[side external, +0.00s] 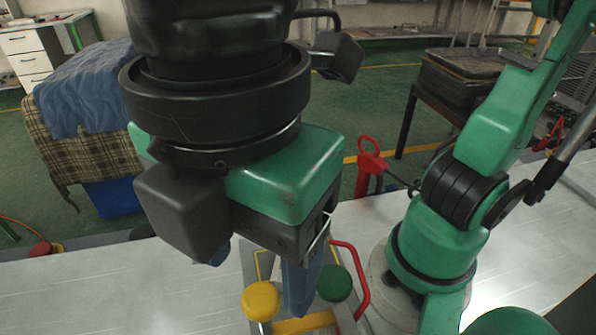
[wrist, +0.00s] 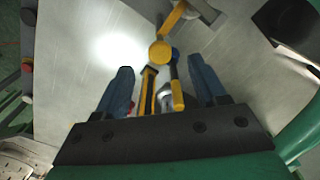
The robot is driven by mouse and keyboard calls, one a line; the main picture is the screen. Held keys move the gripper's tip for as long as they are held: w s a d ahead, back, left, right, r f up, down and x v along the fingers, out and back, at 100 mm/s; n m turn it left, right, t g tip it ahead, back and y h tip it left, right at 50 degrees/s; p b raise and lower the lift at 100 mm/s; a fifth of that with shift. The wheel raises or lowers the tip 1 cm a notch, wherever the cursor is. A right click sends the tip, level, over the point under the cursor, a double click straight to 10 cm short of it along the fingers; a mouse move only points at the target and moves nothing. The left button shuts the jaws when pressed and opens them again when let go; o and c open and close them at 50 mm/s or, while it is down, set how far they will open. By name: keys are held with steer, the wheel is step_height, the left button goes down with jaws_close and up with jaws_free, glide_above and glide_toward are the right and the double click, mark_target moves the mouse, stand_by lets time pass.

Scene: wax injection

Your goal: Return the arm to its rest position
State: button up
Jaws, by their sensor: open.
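My gripper (side external: 300,300) hangs at the middle of the side view, pointing down, with a blue finger low between a yellow round knob (side external: 261,300) and a green round knob (side external: 335,283) of a fixture on the table. Whether the finger touches the fixture cannot be told. In the wrist view my gripper (wrist: 160,75) has its two blue fingers wide apart. Yellow bars and a yellow disc (wrist: 160,52) show between and beyond them, and nothing appears clamped.
A red curved handle (side external: 361,285) rises at the fixture's right. The pale metal table (side external: 130,285) is bare at left. A red device (side external: 369,168) stands behind the gripper. A cloth-covered stand (side external: 85,125) and a dark bench (side external: 465,80) stand beyond the table.

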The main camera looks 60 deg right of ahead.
steer(key=shift+r, duration=1.15)
steer(key=w+d+f+m+t+y, duration=0.1)
steer(key=w+d+f+m, duration=0.2)
steer(key=w+m, duration=0.15)
steer(key=w+d+f+m+t+y, duration=0.1)
steer(key=w+d+f+m+t, duration=0.1)
steer(key=w+d+f+m, duration=0.3)
steer(key=w+d+f+m+t+h, duration=0.1)
steer(key=w+d+f+m+t, duration=0.1)
steer(key=d+m, duration=0.2)
steer(key=w+d+f+m+t+h, duration=0.1)
steer(key=w+d+f+m+t, duration=0.1)
steer(key=d, duration=0.6)
steer(key=shift+w+f+m, duration=0.25)
steer(key=shift+w+m, duration=0.4)
steer(key=shift+m, duration=0.6)
steer(key=shift+d, duration=0.1)
